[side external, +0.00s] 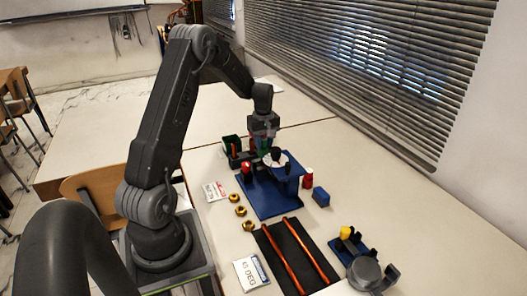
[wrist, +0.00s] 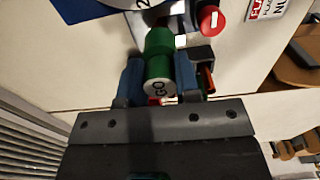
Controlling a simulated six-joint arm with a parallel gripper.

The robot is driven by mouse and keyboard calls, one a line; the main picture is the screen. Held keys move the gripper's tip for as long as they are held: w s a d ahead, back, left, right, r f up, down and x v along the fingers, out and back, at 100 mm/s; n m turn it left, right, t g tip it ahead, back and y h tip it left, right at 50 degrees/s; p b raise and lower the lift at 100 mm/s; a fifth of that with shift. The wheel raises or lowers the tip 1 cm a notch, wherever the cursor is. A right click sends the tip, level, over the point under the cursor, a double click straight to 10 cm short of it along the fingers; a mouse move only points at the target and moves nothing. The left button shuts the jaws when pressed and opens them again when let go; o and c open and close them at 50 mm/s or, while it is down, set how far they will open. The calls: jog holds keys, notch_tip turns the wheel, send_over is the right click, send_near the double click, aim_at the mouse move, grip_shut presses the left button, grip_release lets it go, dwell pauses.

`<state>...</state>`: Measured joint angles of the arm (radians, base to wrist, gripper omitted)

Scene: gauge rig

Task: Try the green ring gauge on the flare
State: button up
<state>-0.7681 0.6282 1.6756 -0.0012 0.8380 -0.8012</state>
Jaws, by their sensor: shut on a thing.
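The flare itself cannot be made out; the gripper and gauge hide that area.
A red cylinder (wrist: 209,19) is close to the gauge; another red piece (side external: 307,178) is at the fixture's right. A dark holder (side external: 238,158), a blue block (side external: 321,197), brass nuts (side external: 238,211), and copper tubes (side external: 279,258) on a black mat surround the fixture. Blinds line the right wall.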

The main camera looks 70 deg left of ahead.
aim_at(263, 139)
jog(key=shift+r, duration=2.65)
